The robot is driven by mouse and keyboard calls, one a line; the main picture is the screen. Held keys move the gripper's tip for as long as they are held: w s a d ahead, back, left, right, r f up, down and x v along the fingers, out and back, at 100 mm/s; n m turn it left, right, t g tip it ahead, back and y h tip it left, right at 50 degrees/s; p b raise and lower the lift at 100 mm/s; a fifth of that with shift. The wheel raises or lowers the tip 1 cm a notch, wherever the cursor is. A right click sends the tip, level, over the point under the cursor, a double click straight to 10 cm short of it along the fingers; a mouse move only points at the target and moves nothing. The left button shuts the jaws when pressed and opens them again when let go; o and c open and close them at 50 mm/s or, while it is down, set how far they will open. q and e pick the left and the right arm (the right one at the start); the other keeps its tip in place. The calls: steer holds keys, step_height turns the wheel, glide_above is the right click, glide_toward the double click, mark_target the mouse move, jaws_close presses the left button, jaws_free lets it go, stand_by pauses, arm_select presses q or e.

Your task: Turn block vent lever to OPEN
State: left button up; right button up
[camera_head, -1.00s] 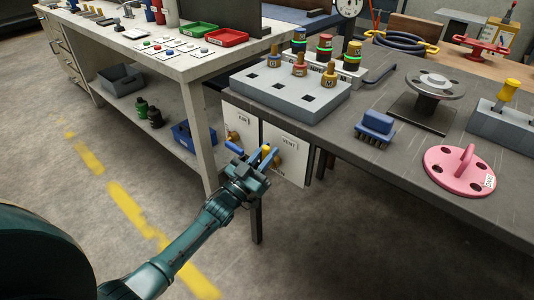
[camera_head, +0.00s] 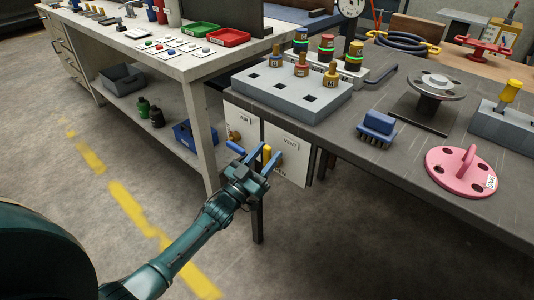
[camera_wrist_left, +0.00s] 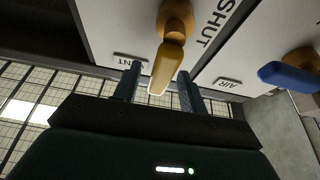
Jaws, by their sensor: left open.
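The vent lever (camera_head: 267,151) has a yellow handle on a brass hub, on the white panel marked VENT (camera_head: 290,142) under the table edge. My left gripper (camera_head: 268,156) is open in front of this panel. In the left wrist view the yellow handle (camera_wrist_left: 160,75) reaches between the two open fingers, with a gap visible on each side. The word SHUT (camera_wrist_left: 213,22) is printed beside the lever's hub. In the head view, lettering below the lever is partly hidden by my gripper.
The AIR panel (camera_head: 241,118) is directly left of the vent panel; its blue-handled lever (camera_wrist_left: 288,77) is close to my gripper. The grey tabletop above holds a socket block (camera_head: 290,97), a blue brush (camera_head: 376,128) and a pink flanged part (camera_head: 460,172). Floor below is clear.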

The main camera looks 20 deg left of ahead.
arm_select(q)
steer(key=v, duration=1.2)
steer(key=shift+s, duration=0.25)
arm_select(e)
steer(key=shift+w+f, duration=0.1)
arm_select(q)
steer(key=s+d+n+g+y, duration=0.1)
steer(key=s+d+g+y, duration=0.2)
steer(key=s+d, duration=0.45)
steer(key=s+d+r+g+y+p, duration=0.1)
steer(key=s+d+r+g+p, duration=0.2)
steer(key=p, duration=1.4)
steer(key=s+r+g, duration=0.4)
steer(key=s+r, duration=0.1)
steer(key=s, duration=0.1)
steer(key=shift+d+r+g+p, duration=0.3)
steer(key=shift+d+r+p, duration=0.1)
arm_select(e)
steer(key=r+g, duration=0.2)
steer(key=r+g+h, duration=0.1)
steer(key=shift+w+a+r+n+g, duration=0.2)
steer(key=shift+a+r+n+g, duration=0.1)
steer(key=shift+r, duration=0.1)
